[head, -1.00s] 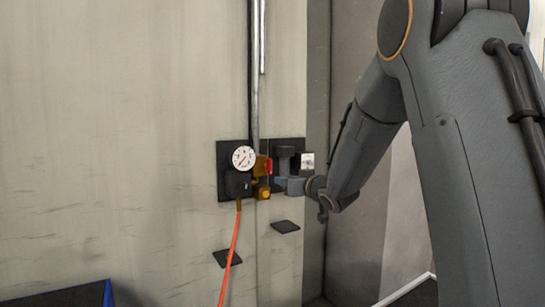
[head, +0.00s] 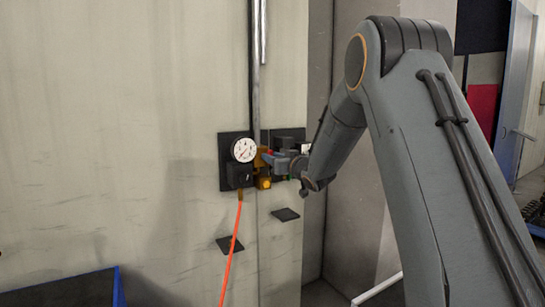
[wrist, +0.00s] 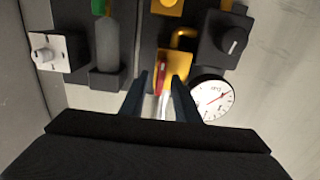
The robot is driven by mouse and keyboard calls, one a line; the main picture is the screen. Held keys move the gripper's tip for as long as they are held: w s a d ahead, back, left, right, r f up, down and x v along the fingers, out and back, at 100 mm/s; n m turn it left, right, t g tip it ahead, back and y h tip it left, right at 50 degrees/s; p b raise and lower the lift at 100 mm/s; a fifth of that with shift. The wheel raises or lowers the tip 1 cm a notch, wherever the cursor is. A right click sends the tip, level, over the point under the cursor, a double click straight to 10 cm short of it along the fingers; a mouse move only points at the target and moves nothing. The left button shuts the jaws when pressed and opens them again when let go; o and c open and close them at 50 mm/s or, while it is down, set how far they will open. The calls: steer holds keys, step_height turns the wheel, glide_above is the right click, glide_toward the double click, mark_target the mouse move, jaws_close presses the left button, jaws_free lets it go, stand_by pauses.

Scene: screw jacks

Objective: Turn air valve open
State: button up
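The air valve shows in the wrist view as a yellow body (wrist: 177,66) with a narrow red lever (wrist: 161,78). In the head view its lower yellow part (head: 264,183) sits right of the round white gauge (head: 243,150). My gripper (wrist: 161,80) is open, its two dark fingers apart on either side of the red lever. I see a gap between fingers and lever, and cannot tell whether either touches. In the head view my gripper (head: 271,158) reaches the valve from the right and partly hides it.
A dark regulator block (head: 239,175) with an orange hose (head: 232,240) hangs under the gauge. A white switch (wrist: 45,48) and a grey cylinder (wrist: 106,62) are beside the valve. Two small dark plates (head: 286,214) stick out below. A vertical pipe (head: 256,90) runs above.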

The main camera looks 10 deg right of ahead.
jaws_close()
steer(key=shift+b, duration=0.4)
steer(key=n+b, duration=0.6)
steer(key=b, duration=0.1)
steer(key=n+b, duration=0.6)
steer(key=b, duration=0.1)
steer(key=n+b, duration=0.5)
steer(key=b, duration=0.2)
steer(key=shift+a+f+n+b, duration=0.3)
steer(key=shift+n+b, duration=0.1)
